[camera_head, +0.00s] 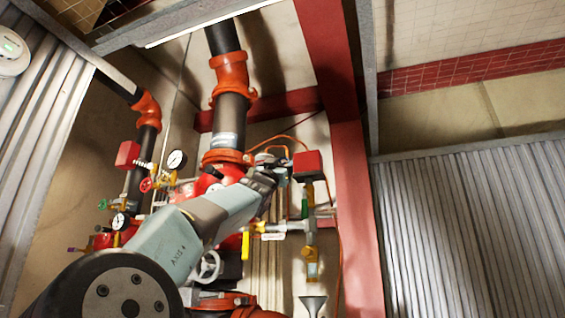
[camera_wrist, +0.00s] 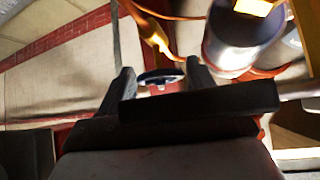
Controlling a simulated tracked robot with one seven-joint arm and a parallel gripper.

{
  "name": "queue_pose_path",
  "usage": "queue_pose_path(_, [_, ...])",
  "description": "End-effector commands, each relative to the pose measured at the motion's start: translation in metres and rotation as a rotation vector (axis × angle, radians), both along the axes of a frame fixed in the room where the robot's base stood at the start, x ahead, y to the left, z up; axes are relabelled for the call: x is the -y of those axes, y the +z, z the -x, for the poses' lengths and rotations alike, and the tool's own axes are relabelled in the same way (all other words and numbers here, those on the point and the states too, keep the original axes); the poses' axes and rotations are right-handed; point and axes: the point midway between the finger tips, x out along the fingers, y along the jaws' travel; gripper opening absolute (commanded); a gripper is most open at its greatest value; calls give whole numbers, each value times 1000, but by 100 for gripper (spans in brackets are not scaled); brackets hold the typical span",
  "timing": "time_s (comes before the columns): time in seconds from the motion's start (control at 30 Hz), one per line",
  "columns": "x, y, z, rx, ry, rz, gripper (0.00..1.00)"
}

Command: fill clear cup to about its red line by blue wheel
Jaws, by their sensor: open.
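My gripper (camera_head: 278,174) reaches up to the valves right of the thick riser pipe. In the wrist view my gripper (camera_wrist: 160,76) is open, its two fingers apart. A dark, bluish-grey wheel (camera_wrist: 162,75) shows nearly edge-on between the fingertips; it looks like the blue wheel, but its colour is dim. I cannot tell whether either finger touches it. In the head view my gripper hides the wheel. A small clear vessel with an amber tint (camera_head: 312,268) hangs below the brass valve at right; it may be the clear cup. No red line or water level can be made out.
A funnel (camera_head: 313,304) stands lower down. The riser pipe (camera_head: 232,118) is close at left, a red steel post (camera_head: 350,180) at right. Gauges and small wheels (camera_head: 147,184) are farther left.

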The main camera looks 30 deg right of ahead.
Motion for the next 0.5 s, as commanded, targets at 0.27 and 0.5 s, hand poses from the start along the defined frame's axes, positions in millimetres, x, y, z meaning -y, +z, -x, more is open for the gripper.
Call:
queue_pose_path(0.27, [11, 13, -7, -1, -2, 1, 63])
queue_pose_path(0.5, [13, 15, -8, -1, -2, 1, 63])
